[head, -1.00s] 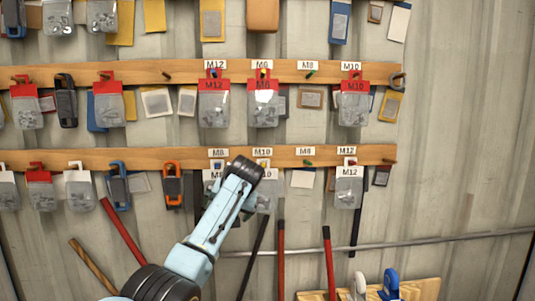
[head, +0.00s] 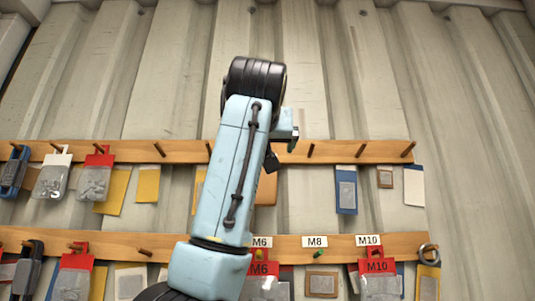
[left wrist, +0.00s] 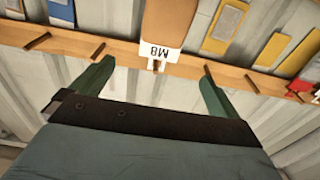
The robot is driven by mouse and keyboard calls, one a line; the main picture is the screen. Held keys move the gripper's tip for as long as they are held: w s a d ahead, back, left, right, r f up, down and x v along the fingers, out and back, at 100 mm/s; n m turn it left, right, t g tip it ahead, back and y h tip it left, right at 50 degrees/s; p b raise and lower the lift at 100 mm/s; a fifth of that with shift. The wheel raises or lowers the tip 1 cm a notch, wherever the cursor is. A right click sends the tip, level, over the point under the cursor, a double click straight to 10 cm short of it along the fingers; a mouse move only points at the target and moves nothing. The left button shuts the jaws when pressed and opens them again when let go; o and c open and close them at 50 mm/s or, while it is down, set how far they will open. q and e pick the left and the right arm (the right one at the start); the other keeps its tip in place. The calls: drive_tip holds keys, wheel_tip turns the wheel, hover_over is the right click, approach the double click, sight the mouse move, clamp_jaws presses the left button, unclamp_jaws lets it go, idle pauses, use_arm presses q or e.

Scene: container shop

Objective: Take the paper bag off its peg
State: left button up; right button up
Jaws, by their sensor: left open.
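The brown paper bag (left wrist: 171,18) hangs on the upper pegboard rail, with a white label marked M8 (left wrist: 163,50) at its peg (left wrist: 155,66) in the left wrist view. That view appears upside down. My left gripper (left wrist: 156,72) is open, its two green fingers on either side of the label and peg, apart from the bag. In the head view only a strip of the bag (head: 266,192) shows beside my left arm, which hides the rest. There the left gripper (head: 281,148) is partly hidden behind the arm, at the upper rail. My right gripper is not in view.
The upper wooden rail (head: 350,151) has bare pegs around the bag. A blue packet (head: 346,190) hangs to its right and a yellow one (head: 199,190) to its left. Several red-topped packets hang on the lower rail (head: 200,244). The wall above is clear.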

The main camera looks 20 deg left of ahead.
use_arm(q)
drive_tip(key=p+x, duration=0.6)
drive_tip(key=x, duration=0.6)
drive_tip(key=shift+a, duration=0.3)
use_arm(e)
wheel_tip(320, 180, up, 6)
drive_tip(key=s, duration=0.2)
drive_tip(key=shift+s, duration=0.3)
use_arm(q)
drive_tip(key=shift+w, duration=0.1)
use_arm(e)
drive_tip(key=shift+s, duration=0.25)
use_arm(q)
drive_tip(key=c, duration=1)
drive_tip(key=shift+r, duration=0.3)
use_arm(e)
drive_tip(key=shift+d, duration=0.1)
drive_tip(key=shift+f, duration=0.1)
